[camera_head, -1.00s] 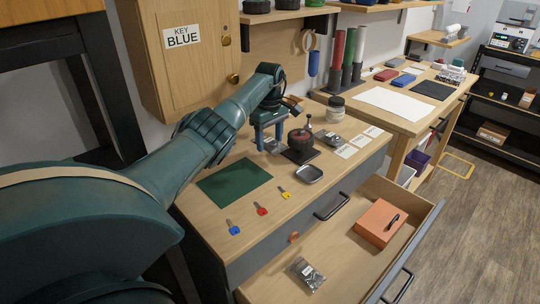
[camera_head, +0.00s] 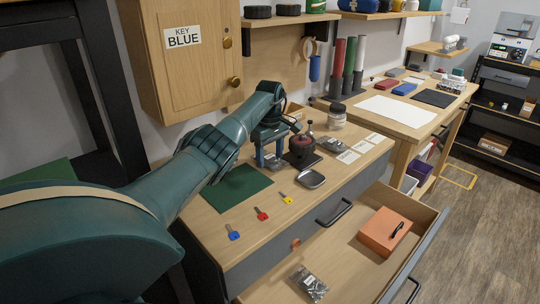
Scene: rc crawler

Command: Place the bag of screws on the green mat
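The green mat (camera_head: 237,188) lies bare on the wooden workbench, at its left end. My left arm comes in from the left and its blue-fingered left gripper (camera_head: 271,163) points down just beyond the mat's far right corner. Another clear bag of grey parts (camera_head: 311,283) lies in the open drawer. My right gripper is not in view.
Blue (camera_head: 233,232), red (camera_head: 262,213) and yellow (camera_head: 286,197) keys lie in front of the mat. The open drawer (camera_head: 345,270) holds an orange box (camera_head: 384,230).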

